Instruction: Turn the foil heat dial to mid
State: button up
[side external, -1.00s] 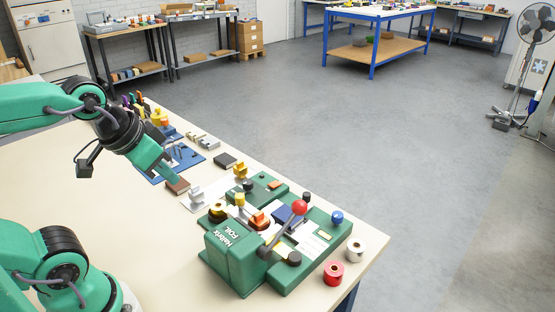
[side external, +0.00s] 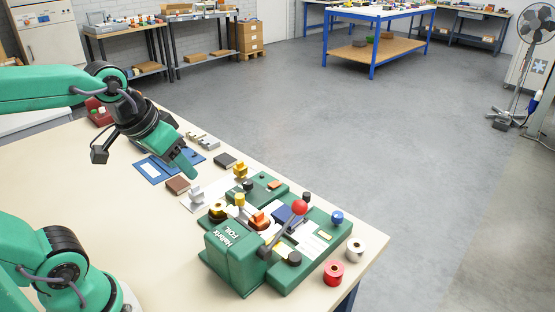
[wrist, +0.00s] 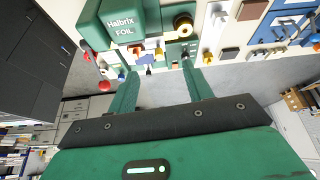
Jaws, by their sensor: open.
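The green foil machine (side external: 232,262), lettered "Halbrix FOIL", stands near the table's front right corner. It also shows at the top of the wrist view (wrist: 122,20). It carries a red-balled lever (side external: 299,207), a black knob (side external: 294,258) and a blue knob (side external: 337,216). I cannot tell which control is the heat dial, nor read any setting. My gripper (side external: 190,168) is above the table, left of and behind the machine, touching nothing. In the wrist view my gripper (wrist: 162,76) is open and empty, its two fingers well apart.
A red spool (side external: 333,273) and a silver spool (side external: 356,250) stand right of the machine. A brown block (side external: 177,185), a dark block (side external: 225,160) and a blue tray (side external: 152,170) lie near my gripper. The table's left front is bare.

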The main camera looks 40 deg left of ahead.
jog(key=w+a+n+g, duration=0.1)
jog(key=w+n, duration=0.1)
jog(key=w, duration=0.4)
jog(key=n+g, duration=0.4)
jog(key=n, duration=0.2)
send_near(248, 182)
jog(key=shift+s+f, duration=0.15)
jog(key=shift+a+f, duration=0.1)
jog(key=shift+f, duration=0.2)
jog(key=shift+f, duration=0.15)
jog(key=shift+f, duration=3.75)
jog(key=c, duration=1)
